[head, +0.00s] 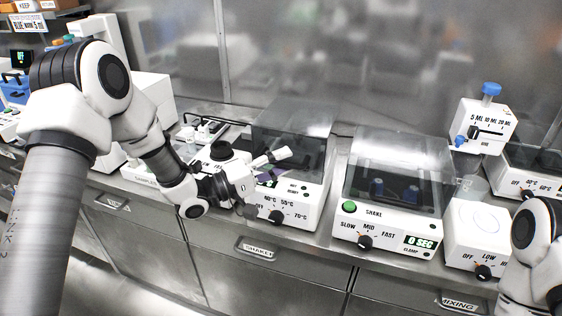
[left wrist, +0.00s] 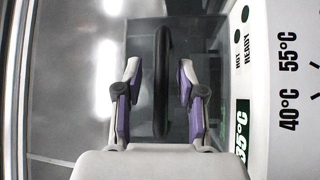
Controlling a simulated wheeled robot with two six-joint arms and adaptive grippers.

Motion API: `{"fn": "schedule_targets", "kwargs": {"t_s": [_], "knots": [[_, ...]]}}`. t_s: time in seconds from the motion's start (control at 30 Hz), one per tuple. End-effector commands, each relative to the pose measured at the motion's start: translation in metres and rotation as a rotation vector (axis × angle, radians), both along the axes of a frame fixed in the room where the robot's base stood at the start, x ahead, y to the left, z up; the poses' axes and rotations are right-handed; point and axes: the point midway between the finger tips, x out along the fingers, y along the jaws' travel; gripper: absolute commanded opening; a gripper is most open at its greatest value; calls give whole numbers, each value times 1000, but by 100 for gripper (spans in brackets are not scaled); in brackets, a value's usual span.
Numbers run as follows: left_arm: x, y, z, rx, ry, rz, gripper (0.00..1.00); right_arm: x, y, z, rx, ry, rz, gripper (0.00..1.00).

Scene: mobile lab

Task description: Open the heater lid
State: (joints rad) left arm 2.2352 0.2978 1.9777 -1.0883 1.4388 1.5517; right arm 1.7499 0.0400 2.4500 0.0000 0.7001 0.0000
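The heater (head: 294,211) is a white box with a knob marked 40, 55 and 70°C. Its dark see-through lid (head: 300,145) is down on the box. In the left wrist view, the lid (left wrist: 205,50) carries a long black bar handle (left wrist: 162,90). My left gripper (head: 278,166) is at the lid's front. In the left wrist view, my left gripper (left wrist: 158,68) is open, one finger on each side of the handle, with gaps showing on both sides. In the head view the handle is hidden by the gripper. My right arm shows at the right edge; its gripper is out of frame.
A shaker (head: 380,225) with a clear cover stands close to the heater's right. A white mixing device (head: 480,230) and a dispenser (head: 487,125) are further right. White devices (head: 205,130) stand at the heater's left. A metal wall rises behind the bench.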

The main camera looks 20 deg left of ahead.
Motion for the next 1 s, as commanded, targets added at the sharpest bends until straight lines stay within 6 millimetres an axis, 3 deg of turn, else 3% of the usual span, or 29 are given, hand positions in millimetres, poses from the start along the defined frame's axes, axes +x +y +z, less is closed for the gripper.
{"fn": "schedule_targets", "kwargs": {"t_s": [0.2,0.3,0.33,0.73,0.87,1.0], "knots": [[1,0,0,-1,1,1,39,0,0,0,0,0,0,62],[1,0,0,0,1,1,4,0,0,0,0,0,0,62],[1,0,-1,0,1,1,0,0,0,0,0,0,0,62],[1,-2,8,1,20,0,0,0,0,11,0,0,0,62],[4,-4,21,4,61,-1,0,0,0,30,0,0,0,62],[9,-9,42,8,134,-2,0,0,0,62,0,0,0,62]]}}
